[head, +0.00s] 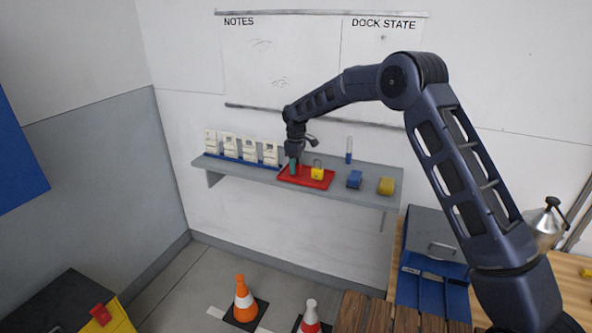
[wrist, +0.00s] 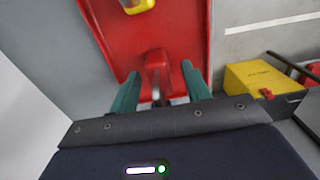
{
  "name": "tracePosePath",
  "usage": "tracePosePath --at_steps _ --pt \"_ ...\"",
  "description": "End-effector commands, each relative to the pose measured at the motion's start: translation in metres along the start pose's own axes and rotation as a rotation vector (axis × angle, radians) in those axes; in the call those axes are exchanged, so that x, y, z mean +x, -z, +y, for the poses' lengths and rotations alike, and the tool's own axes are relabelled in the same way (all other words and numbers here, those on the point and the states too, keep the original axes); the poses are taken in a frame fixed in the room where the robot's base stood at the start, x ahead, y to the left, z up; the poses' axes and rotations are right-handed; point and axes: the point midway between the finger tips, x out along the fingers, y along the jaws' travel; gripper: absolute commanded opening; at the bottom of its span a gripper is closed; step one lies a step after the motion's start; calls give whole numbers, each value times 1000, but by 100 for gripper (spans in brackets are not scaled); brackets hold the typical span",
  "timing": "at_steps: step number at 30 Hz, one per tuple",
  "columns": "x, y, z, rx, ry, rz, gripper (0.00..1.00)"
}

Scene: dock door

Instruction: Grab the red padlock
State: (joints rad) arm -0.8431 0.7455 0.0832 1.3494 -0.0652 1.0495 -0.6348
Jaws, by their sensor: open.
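The red padlock (wrist: 158,70) shows in the wrist view on the red tray (wrist: 118,28), its grey shackle pointing toward my palm. My gripper (wrist: 161,73) is open, with one green finger on each side of the padlock; I cannot tell whether either finger touches it. In the head view my gripper (head: 294,164) is over the left part of the red tray (head: 323,184), and the red padlock cannot be made out there. A yellow padlock (head: 317,173) sits on the tray to the right; its lower part also shows in the wrist view (wrist: 137,5).
The tray rests on a grey wall shelf (head: 225,168). White cards (head: 229,146) stand in a blue rack on the left. A blue block (head: 354,179), a yellow block (head: 386,186) and a blue tube (head: 349,152) are on the right. Cones (head: 242,300) stand on the floor below.

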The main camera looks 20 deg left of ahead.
Motion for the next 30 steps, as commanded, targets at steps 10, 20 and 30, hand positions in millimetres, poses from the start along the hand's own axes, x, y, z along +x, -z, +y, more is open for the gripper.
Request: tracePosePath --at_steps 10,20,30 --pt "14 0 0 1 0 0 47" --pt "13 0 0 1 0 1 0" --pt "2 0 0 1 -1 1 0"
